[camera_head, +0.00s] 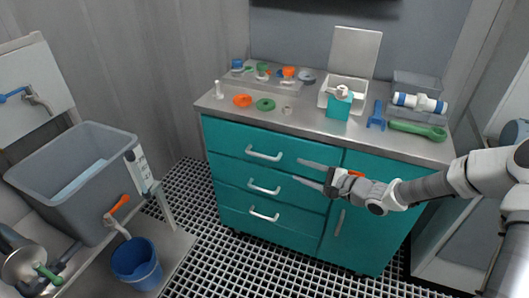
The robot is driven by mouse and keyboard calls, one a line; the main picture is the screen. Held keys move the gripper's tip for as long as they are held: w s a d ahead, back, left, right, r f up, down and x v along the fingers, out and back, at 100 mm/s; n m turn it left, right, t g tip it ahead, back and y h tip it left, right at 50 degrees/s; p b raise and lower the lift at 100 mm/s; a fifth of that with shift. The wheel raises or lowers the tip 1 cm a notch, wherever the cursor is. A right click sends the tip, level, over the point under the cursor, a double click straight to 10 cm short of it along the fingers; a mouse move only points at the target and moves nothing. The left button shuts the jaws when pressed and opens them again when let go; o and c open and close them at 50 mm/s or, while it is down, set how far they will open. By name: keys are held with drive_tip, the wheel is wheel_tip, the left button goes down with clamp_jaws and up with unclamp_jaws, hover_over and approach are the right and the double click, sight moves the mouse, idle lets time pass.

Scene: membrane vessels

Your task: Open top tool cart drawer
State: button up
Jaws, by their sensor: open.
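The teal tool cart (335,226) stands in the middle with a grey metal top. Its top drawer (222,135) looks closed and has a white bar handle (264,154). Two more drawers with similar handles lie below it, the middle handle (264,187) and the bottom handle (264,214). My gripper (309,172) is open and empty, its two fingers pointing left toward the drawer fronts. In the picture its fingertips are to the right of the top handle and appear apart from it. How far they are from the drawer front is hard to tell.
Fittings, an open white box (349,92), a teal container (338,106) and a green wrench (417,130) are on the cart top. A grey tub (72,178) and blue bucket (137,263) stand left. Open grid floor (245,262) lies before the cart.

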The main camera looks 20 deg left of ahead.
sight(266, 157)
drive_tip(key=b+x, duration=0.5)
drive_tip(key=x, duration=1.1)
drive_tip(key=shift+w+a+f, duration=0.15)
drive_tip(key=shift+w+a, duration=0.05)
drive_tip(key=shift+a, duration=0.1)
clamp_jaws()
idle(0.6)
